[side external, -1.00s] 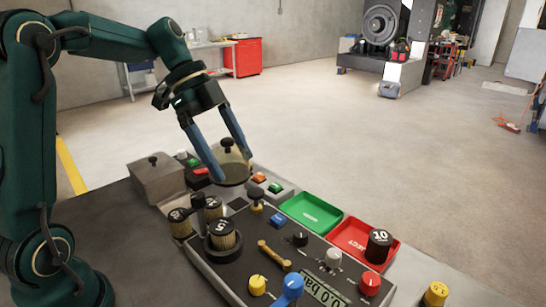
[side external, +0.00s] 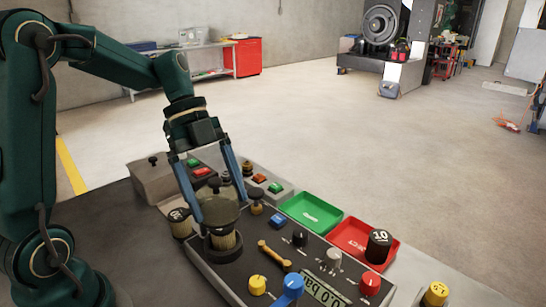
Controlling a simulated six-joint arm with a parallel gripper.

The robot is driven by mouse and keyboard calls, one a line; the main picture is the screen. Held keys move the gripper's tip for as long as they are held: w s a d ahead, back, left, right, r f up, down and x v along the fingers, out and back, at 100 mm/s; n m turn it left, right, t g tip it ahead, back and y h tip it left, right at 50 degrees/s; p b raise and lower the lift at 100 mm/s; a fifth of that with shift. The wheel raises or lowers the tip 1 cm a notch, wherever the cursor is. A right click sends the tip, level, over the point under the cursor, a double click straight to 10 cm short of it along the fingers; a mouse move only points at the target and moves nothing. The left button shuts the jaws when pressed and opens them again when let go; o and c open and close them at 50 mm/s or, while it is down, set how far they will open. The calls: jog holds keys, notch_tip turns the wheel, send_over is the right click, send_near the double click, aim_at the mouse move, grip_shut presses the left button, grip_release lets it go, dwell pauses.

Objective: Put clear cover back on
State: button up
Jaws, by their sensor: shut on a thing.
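The clear cover (side external: 221,210) is a smoky, see-through cup with a dark knob on top. My gripper (side external: 220,208) points down and is shut on it, one blue finger on each side. The cover is upright over the round black holder (side external: 222,254) on the dark panel. A ribbed brass-coloured piece (side external: 224,241) stands in this holder and shows below the cover. I cannot tell whether the cover's rim touches the holder or hangs just above it.
A ribbed, dark-topped cylinder (side external: 180,223) stands left of the cover. A brass-coloured bar (side external: 273,254) and several knobs are to its right. A green tray (side external: 312,211) and a red tray (side external: 362,240) lie behind; a black weight (side external: 378,246) is at the red one.

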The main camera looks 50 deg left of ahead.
jog(key=shift+f, duration=2.85)
jog(key=shift+f, duration=0.15)
jog(key=o, duration=1.1)
jog(key=shift+r, duration=3.5)
grip_shut()
